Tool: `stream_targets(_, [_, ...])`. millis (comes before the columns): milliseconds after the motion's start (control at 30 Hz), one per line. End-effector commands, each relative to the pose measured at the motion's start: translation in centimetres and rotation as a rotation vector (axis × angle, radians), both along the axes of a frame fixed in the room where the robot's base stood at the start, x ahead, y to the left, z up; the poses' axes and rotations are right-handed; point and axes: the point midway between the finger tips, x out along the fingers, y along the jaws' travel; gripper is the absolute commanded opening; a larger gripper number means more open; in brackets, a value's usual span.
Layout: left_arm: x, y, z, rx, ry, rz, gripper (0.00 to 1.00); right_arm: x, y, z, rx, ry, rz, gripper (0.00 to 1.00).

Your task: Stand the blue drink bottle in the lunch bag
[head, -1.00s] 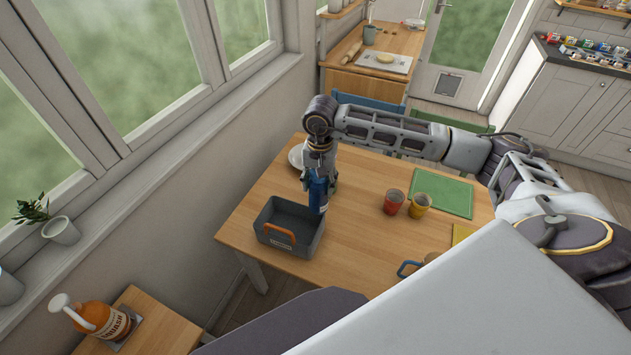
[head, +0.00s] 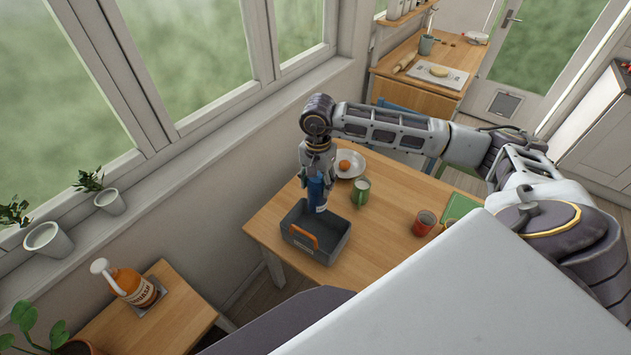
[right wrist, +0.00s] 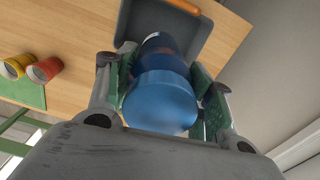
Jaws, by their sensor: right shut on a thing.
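The blue drink bottle (head: 316,194) is upright in my right gripper (head: 318,180), which is shut on it. In the right wrist view the gripper's green-padded fingers (right wrist: 163,98) are on both sides of the bottle (right wrist: 162,103). The lunch bag is an open dark grey box (head: 330,246) with an orange handle, on the wooden table. It also shows in the right wrist view (right wrist: 200,42). The bottle's lower end overlaps the bag's far part in the head view; I cannot tell whether it is above or inside it. My left gripper is out of view.
Close behind the bag stand a green mug (head: 359,194) and a white plate (head: 348,170) with an orange fruit. A red cup (head: 424,223) is farther right. The table between bag and red cup is clear. A side table (head: 172,318) holds an orange bottle (head: 131,287).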

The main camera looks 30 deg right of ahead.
Motion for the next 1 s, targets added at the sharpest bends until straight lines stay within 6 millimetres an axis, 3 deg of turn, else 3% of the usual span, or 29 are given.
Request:
stream_targets(567, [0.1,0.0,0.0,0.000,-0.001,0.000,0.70,0.0,0.0,-0.2,0.000,0.000,-0.003,0.00])
stream_targets(1000, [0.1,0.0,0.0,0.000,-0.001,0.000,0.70,0.0,0.0,-2.2,0.000,0.001,-0.002,0.00])
